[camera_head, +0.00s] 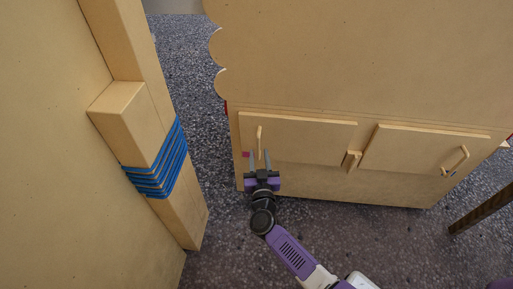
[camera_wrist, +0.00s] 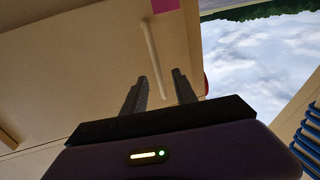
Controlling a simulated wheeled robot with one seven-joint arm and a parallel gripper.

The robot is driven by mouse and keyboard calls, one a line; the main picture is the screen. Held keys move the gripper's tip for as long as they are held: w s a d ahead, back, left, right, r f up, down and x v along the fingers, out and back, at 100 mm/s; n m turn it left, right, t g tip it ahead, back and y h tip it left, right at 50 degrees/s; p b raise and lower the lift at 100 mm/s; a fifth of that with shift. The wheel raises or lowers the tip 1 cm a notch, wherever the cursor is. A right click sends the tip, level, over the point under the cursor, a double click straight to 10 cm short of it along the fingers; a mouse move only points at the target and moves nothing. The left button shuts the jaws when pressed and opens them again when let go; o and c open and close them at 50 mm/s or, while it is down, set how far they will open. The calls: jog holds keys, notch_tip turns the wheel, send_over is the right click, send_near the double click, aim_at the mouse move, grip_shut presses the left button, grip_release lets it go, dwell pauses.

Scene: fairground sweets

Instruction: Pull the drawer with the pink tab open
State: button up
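The pink tab (camera_head: 246,154) is at the left edge of the left front panel (camera_head: 305,140) of a wooden cabinet; it also shows at the top of the wrist view (camera_wrist: 165,5). A pale upright bar handle (camera_head: 259,138) stands on that panel beside the tab, and shows in the wrist view (camera_wrist: 150,45) beyond my fingertips. The left panel looks shut. My gripper (camera_head: 260,156) is open and empty, in front of the lower end of this handle. The fingers point at the panel, with the handle roughly ahead of the gap. I cannot tell whether they touch it.
A second panel (camera_head: 420,150) with a slanted handle (camera_head: 456,160) is to the right. A wooden post with blue rope (camera_head: 158,165) stands close on the left. A dark pole (camera_head: 482,209) is at the right. Speckled floor (camera_head: 350,235) in front is clear.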

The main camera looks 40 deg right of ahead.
aim_at(259, 147)
jog(key=shift+b+x, duration=0.95)
jog(key=shift+x, duration=1.55)
grip_shut()
